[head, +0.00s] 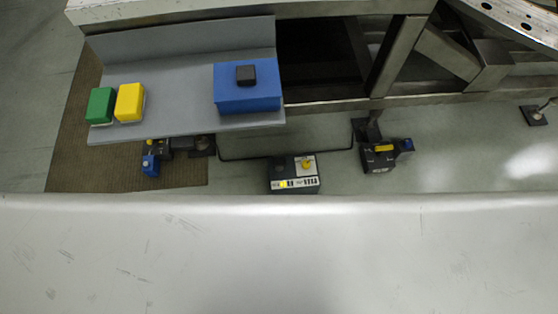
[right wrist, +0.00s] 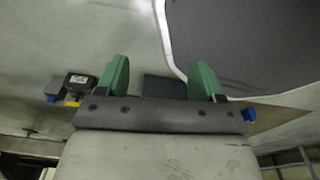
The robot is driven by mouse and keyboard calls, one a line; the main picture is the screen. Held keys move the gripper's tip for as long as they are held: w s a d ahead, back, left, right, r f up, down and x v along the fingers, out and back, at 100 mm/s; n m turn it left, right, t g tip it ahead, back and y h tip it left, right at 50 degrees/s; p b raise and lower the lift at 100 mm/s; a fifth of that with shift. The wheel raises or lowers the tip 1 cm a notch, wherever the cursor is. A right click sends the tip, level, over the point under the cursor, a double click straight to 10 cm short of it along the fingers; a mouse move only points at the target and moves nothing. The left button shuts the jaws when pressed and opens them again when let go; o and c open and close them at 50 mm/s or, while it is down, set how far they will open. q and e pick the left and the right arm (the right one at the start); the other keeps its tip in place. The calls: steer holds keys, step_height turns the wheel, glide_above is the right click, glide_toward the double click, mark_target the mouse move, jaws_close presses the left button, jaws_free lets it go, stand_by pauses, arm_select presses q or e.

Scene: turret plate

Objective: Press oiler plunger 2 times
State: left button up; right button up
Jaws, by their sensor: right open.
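A blue box (head: 248,98) with a small dark block (head: 246,75) on its top stands at the right end of a grey shelf (head: 180,85) in the head view. The dark block looks like the oiler plunger, but I cannot be sure. My right gripper (right wrist: 161,65) shows in the right wrist view, with its two green fingers wide apart and nothing held. Its distance from the blue box cannot be told. Neither gripper shows in the head view.
A green block (head: 101,105) and a yellow block (head: 130,102) stand at the shelf's left end. A dark control box (head: 293,184) and a black device with a blue part (head: 380,158) are below. A metal frame (head: 400,55) rises to the right.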

steer(key=shift+c, duration=0.2)
jaws_close()
stand_by(1.6)
